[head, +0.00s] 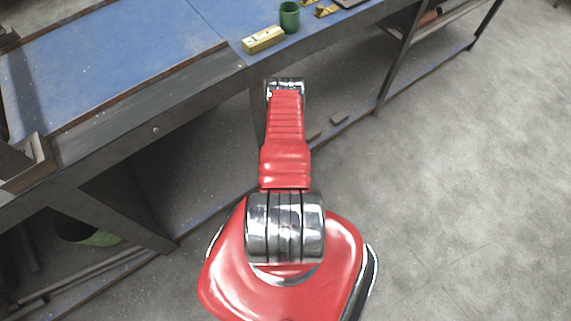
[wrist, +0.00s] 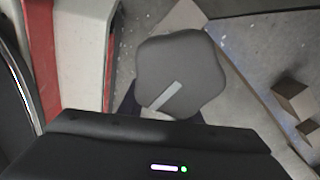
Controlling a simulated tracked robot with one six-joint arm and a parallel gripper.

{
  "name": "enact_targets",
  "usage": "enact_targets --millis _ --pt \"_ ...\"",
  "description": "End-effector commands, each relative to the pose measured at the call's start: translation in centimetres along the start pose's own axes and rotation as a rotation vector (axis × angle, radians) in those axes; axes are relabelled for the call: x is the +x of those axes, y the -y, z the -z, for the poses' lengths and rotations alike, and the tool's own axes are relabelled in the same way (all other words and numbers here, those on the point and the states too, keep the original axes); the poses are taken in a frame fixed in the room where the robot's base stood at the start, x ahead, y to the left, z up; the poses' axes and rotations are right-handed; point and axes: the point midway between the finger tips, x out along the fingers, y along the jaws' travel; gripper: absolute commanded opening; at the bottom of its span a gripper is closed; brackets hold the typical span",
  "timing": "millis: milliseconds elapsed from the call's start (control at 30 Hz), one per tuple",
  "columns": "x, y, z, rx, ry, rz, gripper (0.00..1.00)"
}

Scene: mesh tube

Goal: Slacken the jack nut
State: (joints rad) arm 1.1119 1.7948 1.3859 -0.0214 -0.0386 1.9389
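A dark grey, rounded, lobed knob (wrist: 182,62) with a pale stripe across it fills the middle of the wrist view. It looks like the jack nut, though no jack body shows. The black body of my gripper runs along the bottom of that view. Dark parts of my gripper (wrist: 160,110) show at the lower left and lower right of the knob and are partly hidden by it. I cannot tell whether the fingers touch or grip the knob. In the head view, my red arm reaches toward the bench, and neither the knob nor my fingers can be seen.
A blue-topped workbench (head: 110,65) spans the left and top of the head view. A green cup (head: 289,17) and a yellow block (head: 264,39) stand near its front edge. Open concrete floor (head: 470,190) is on the right.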

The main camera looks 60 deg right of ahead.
Motion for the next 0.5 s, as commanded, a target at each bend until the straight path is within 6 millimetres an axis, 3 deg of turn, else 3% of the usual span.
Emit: enact_targets --millis 267,500 --pt "0.08 0.03 0.05 0.002 0.000 0.000 0.31" --pt "0.07 0.03 0.05 0.002 0.000 0.000 0.14"
